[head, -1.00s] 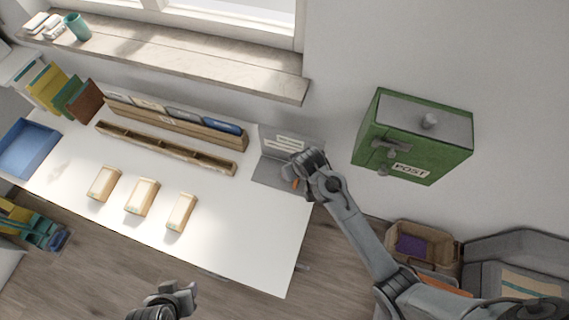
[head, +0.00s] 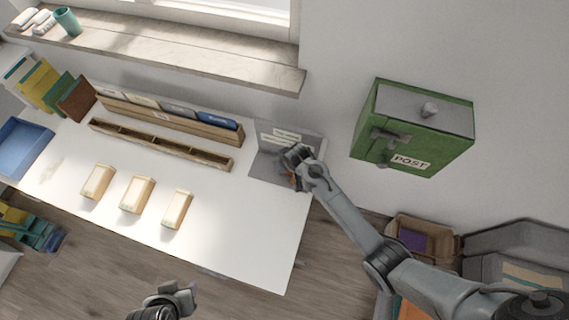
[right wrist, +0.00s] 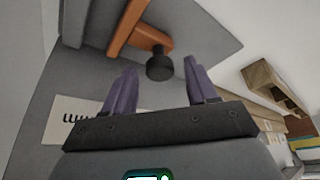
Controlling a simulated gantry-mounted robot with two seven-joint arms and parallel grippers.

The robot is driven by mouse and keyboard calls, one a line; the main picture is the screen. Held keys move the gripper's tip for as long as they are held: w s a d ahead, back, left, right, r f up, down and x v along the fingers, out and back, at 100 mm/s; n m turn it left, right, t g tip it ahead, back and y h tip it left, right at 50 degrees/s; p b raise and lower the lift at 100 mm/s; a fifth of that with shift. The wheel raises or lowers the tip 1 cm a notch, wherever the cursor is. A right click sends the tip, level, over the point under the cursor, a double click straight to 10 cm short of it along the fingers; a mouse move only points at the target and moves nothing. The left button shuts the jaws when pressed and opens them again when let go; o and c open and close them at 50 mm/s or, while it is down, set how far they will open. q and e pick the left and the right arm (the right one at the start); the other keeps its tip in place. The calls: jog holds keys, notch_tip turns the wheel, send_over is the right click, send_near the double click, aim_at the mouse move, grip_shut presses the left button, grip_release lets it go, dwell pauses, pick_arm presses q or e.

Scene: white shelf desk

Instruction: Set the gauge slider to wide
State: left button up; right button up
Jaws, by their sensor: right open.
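The grey gauge (head: 268,169) stands at the desk's back right corner, with a base plate and an upright panel bearing pale labels. In the right wrist view, its orange slider bar (right wrist: 128,27) carries a black knob (right wrist: 159,66). My right gripper (head: 289,158) is over the gauge in the head view. In the right wrist view its two purple fingers (right wrist: 161,80) are apart, with the knob showing between and just beyond their tips. No contact is clear. A label (right wrist: 75,118) is partly hidden by the gripper. My left gripper (head: 182,293) is off the desk's front edge; its jaw state is unclear.
A wooden rack (head: 170,120) and a low divided tray (head: 160,144) stand left of the gauge. Several wooden blocks (head: 137,195) lie mid-desk. A green post box (head: 413,136) hangs on the wall to the right. The desk's front right area is clear.

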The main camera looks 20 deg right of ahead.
jog(key=shift+f, duration=0.1)
jog(key=shift+c, duration=0.4)
grip_shut()
